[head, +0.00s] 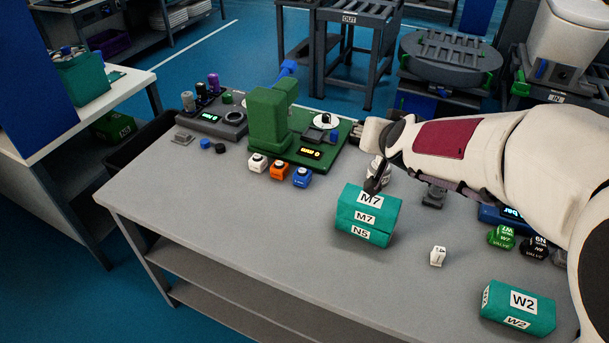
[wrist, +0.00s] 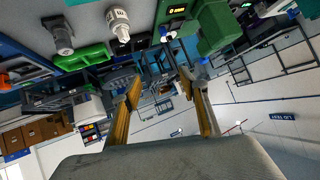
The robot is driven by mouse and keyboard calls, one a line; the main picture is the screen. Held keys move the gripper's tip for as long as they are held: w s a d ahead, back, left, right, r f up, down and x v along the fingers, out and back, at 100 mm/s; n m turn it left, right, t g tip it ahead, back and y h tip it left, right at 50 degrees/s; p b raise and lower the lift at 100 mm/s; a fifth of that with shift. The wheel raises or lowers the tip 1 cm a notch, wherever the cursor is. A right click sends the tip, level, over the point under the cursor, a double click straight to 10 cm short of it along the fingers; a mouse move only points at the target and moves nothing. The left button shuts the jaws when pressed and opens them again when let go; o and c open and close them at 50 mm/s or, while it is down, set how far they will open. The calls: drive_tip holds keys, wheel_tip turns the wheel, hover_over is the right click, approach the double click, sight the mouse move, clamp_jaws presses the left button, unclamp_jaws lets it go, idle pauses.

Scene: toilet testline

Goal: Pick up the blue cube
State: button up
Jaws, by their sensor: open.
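The blue cube (head: 302,177) sits on the grey table in the head view, with a dark round piece on its top. It is at the right end of a short row, beside an orange cube (head: 279,171) and a white cube (head: 257,162). I cannot make out the blue cube in the wrist view.
The teal M7 box (head: 366,213) stands between the cubes and the front right. A green machine (head: 270,120) stands behind the cubes. A teal W2 box (head: 518,308) and a small white block (head: 438,256) are at right. The table's front left is clear.

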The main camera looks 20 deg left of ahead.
drive_tip(key=w+a+f, duration=0.3)
drive_tip(key=a+f, duration=0.2)
drive_tip(key=a, duration=0.2)
drive_tip(key=t+h, duration=0.2)
drive_tip(key=t, duration=0.1)
approach(302, 171)
drive_tip(key=x, duration=0.2)
drive_tip(key=shift+w+d, duration=0.1)
drive_tip(key=shift+w, duration=0.25)
drive_tip(key=shift+s+f+t+h, duration=0.2)
drive_tip(key=shift+f+t+h, duration=0.1)
drive_tip(key=shift+f, duration=0.2)
drive_tip(key=shift+x, duration=1.3)
drive_tip(key=shift+w, duration=0.1)
drive_tip(key=shift+a+r+x, duration=0.1)
drive_tip(key=shift+a+x, duration=0.05)
drive_tip(key=shift+x, duration=1.15)
drive_tip(key=shift+a+r+x, duration=0.1)
drive_tip(key=shift+a+x, duration=0.05)
drive_tip(key=shift+x, duration=1.1)
